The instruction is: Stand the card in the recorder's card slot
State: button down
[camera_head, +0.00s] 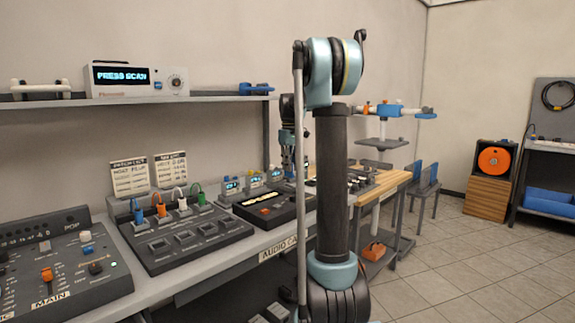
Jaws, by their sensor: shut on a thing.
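My gripper (289,168) hangs pointing down behind my upright arm link, over the back of the bench. It is small and partly hidden. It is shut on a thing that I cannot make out. No card can be clearly told apart in this view.
A black panel with several square bays and coloured plugs (187,238) lies left of the box. A mixer (60,272) is at the front left. Small blue-screened units (230,188) stand behind the box. A shelf (215,98) with a PRESS SCAN display (136,80) hangs above. Floor (470,265) is clear at right.

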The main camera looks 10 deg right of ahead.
aim_at(289, 177)
jog(key=f, duration=0.3)
jog(key=shift+a+f, duration=0.15)
jog(key=shift+a, duration=0.05)
jog(key=shift+f, duration=0.7)
jog(key=shift+s, duration=0.2)
dwell(0.5)
jog(key=shift+f, duration=0.55)
dwell(0.6)
jog(key=c, duration=1.9)
grip_release()
jog(key=shift+w+r, duration=0.1)
jog(key=shift+r, duration=5.4)
